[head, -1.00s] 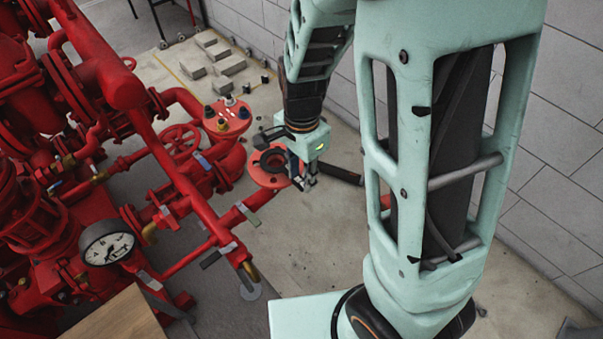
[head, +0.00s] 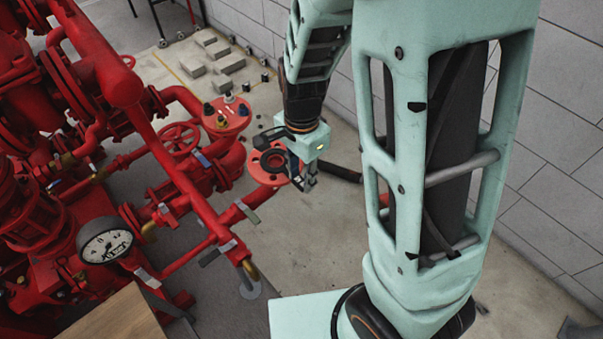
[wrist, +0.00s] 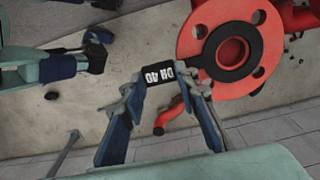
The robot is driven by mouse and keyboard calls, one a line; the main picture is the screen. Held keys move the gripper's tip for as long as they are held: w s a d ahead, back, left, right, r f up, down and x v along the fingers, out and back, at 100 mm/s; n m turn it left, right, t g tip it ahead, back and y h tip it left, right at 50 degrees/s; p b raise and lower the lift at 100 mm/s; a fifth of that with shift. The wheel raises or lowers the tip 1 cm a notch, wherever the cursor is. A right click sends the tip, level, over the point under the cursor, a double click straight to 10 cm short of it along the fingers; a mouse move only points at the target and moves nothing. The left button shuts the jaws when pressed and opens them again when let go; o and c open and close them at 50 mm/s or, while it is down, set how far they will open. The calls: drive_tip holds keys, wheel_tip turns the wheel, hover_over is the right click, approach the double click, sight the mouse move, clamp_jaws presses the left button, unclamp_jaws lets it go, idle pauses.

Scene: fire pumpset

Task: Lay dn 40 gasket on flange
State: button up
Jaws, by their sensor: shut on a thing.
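The black gasket (wrist: 207,64) is a flat ring with a tab lettered "DN 40". My gripper (wrist: 162,86) is shut on that tab, with one finger at each side of it. In the wrist view the ring lies across the centre of a red flange (wrist: 271,46), roughly around its bore, and the flange's bolt holes show outside it. I cannot tell whether the gasket touches the flange face. In the head view my gripper (head: 306,180) is just right of the flange (head: 263,176), whose middle looks dark.
Red pump pipework with a pressure gauge (head: 105,241) fills the left. A second flange (head: 229,126) with several fittings on it stands behind the first. Grey blocks (head: 228,64) lie on the floor near the wall. Floor right of the flange is mostly clear.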

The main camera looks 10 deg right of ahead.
drive_tip(key=o, duration=1.2)
wheel_tip(320, 180, up, 12)
